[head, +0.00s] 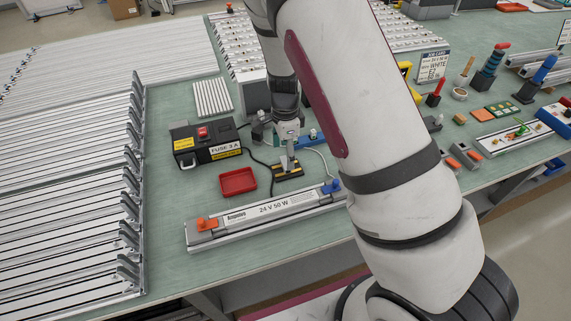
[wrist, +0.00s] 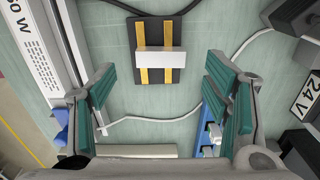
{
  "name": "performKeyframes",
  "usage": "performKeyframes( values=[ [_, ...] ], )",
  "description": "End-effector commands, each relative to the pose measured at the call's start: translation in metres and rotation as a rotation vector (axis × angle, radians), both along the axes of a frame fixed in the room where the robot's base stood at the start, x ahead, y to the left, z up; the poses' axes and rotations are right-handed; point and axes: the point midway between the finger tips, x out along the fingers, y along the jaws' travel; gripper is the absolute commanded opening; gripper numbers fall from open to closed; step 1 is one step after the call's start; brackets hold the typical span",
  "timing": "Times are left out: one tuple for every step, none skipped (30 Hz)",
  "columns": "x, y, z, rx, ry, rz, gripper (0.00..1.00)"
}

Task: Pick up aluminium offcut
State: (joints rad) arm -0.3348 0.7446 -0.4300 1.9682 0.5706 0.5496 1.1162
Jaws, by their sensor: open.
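The aluminium offcut is most likely the pale bar (wrist: 161,62) in the wrist view. It lies across two brass-coloured strips on a black block (wrist: 146,28). In the head view the block (head: 288,173) stands on the green bench behind the 24 V 50 W unit, with a light grey piece (head: 285,163) at it. My gripper (wrist: 160,82) is open, its teal-padded fingers wide apart at left and right. The bar is between and beyond the fingertips in the wrist view, and nothing is between the pads. In the head view my gripper (head: 286,133) is above the block, partly hidden by my arm.
The 24 V 50 W unit (head: 265,209) lies in front of the block. A red tray (head: 238,181) and a black fuse box (head: 205,143) are to its left. Cables run beside the block. A blue part (wrist: 208,135) is near the right finger. Bare bench surrounds the tray.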

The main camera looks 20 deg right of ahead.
Motion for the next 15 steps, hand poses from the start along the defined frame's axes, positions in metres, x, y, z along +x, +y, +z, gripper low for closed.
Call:
performKeyframes(
  values=[
    [-0.002,-0.001,-0.007,0.000,0.004,-0.002,0.70],
    [-0.001,0.000,-0.011,0.000,0.003,-0.002,0.70],
    [-0.001,-0.001,-0.017,-0.001,0.003,-0.002,0.70],
    [-0.001,-0.001,-0.021,0.000,0.003,-0.001,0.70],
    [0.000,-0.001,-0.025,0.000,0.003,-0.001,0.70],
    [0.000,-0.001,-0.029,0.000,0.003,-0.001,0.70],
    [0.000,0.000,-0.032,0.000,0.002,-0.001,0.70],
    [0.000,0.000,-0.034,0.000,0.001,-0.001,0.70],
    [0.001,0.000,-0.036,0.000,0.001,-0.001,0.70],
    [0.001,0.000,-0.037,0.000,0.001,-0.001,0.70],
    [0.001,0.000,-0.038,0.000,0.001,-0.001,0.70],
    [0.001,0.000,-0.038,0.000,0.000,-0.001,0.70],
    [0.001,0.000,-0.038,0.000,0.000,0.000,0.70],
    [0.001,0.000,-0.038,0.000,0.000,0.000,0.70],
    [0.001,0.000,-0.038,0.000,0.000,0.000,0.70]
  ],
)
